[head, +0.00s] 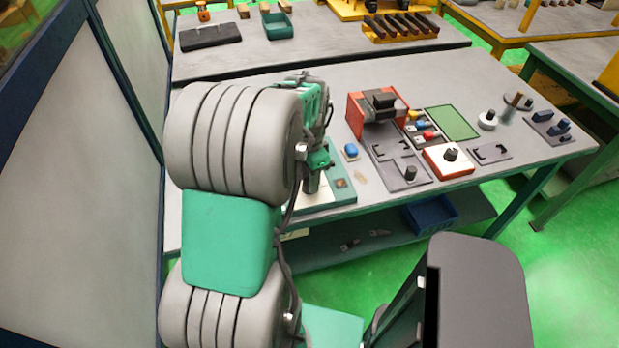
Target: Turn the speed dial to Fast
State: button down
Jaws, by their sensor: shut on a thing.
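My gripper (312,182) points down over a teal-edged panel (341,196) near the front edge of the table. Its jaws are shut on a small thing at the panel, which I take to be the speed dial. The dial is hidden by the fingers and my arm, so its pointer and any Fast mark cannot be read. The panel's left part is behind my arm. A small brown square shows on its right part.
Right of the panel are a blue button (351,149), an orange-red machine (357,117), a grey slotted plate (383,158) and a red-and-white box with a black knob (450,155). A green mat (452,122) lies behind. A blue bin (432,214) sits on the lower shelf.

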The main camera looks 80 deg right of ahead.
jog(key=shift+r, duration=0.1)
dwell(0.4)
jog(key=c, duration=0.9)
grip_release()
jog(key=shift+c, duration=0.2)
notch_tip(320, 180, up, 8)
jog(key=shift+f+b, duration=0.15)
jog(key=shift+b, duration=0.35)
